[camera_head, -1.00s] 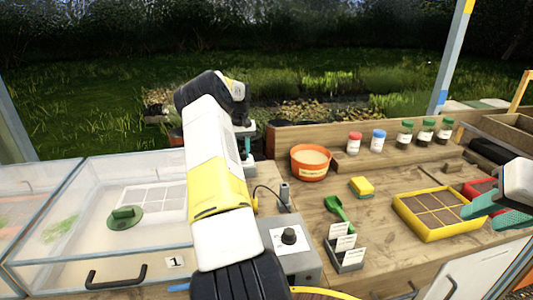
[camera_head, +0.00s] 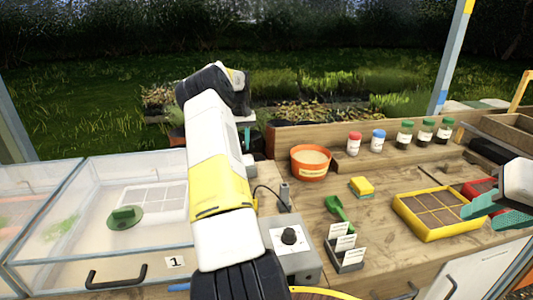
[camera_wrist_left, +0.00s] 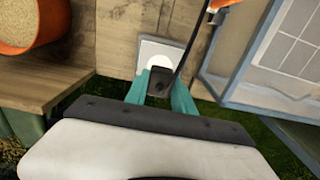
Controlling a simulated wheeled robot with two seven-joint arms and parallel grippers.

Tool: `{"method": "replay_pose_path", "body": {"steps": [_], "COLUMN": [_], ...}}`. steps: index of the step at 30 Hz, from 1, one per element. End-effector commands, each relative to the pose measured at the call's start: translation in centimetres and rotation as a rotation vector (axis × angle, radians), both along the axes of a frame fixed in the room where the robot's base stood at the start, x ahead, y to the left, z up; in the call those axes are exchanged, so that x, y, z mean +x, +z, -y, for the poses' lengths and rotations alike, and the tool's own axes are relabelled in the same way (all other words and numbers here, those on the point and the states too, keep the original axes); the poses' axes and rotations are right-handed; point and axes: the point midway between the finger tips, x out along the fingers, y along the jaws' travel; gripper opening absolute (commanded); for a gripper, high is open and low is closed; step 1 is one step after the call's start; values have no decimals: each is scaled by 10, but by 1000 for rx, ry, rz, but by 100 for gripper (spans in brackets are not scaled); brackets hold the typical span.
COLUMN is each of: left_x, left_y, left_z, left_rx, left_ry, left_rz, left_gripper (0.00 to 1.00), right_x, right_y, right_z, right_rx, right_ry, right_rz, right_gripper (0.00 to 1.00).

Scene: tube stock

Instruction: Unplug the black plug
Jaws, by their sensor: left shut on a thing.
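In the left wrist view, the black plug (camera_wrist_left: 160,83) is between the two teal fingers of my left gripper (camera_wrist_left: 160,92), which is shut on it. A dark cord runs from it up and to the right. The pale socket plate (camera_wrist_left: 151,49) with a round white face is just beyond the plug; I cannot tell whether the plug is still seated in it. In the head view my left gripper (camera_head: 247,133) is mostly hidden behind my arm, and the plug is hidden. My right gripper (camera_head: 492,209) is open and empty at the right edge.
An orange pot (camera_head: 310,164) stands right of my left arm. A grey dial box (camera_head: 296,262), label holder (camera_head: 346,258), green scoop (camera_head: 339,207) and yellow seed tray (camera_head: 433,228) are on the bench. A clear-lidded propagator (camera_head: 125,262) stands left.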

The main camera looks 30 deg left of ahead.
Motion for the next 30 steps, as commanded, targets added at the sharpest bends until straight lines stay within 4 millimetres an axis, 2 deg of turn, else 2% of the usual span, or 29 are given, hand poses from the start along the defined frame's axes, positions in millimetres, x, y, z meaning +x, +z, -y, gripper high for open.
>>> {"method": "replay_pose_path", "body": {"steps": [12,30], "left_x": [1,-6], "left_y": [16,17], "left_z": [1,5], "left_rx": [0,0], "left_ry": [0,-2], "left_rz": [3,1], "left_gripper": [0,0], "right_x": [0,0], "right_y": [0,0], "right_z": [0,0], "right_rx": [0,0], "right_ry": [0,0], "right_rz": [0,0], "right_gripper": [36,36]}}
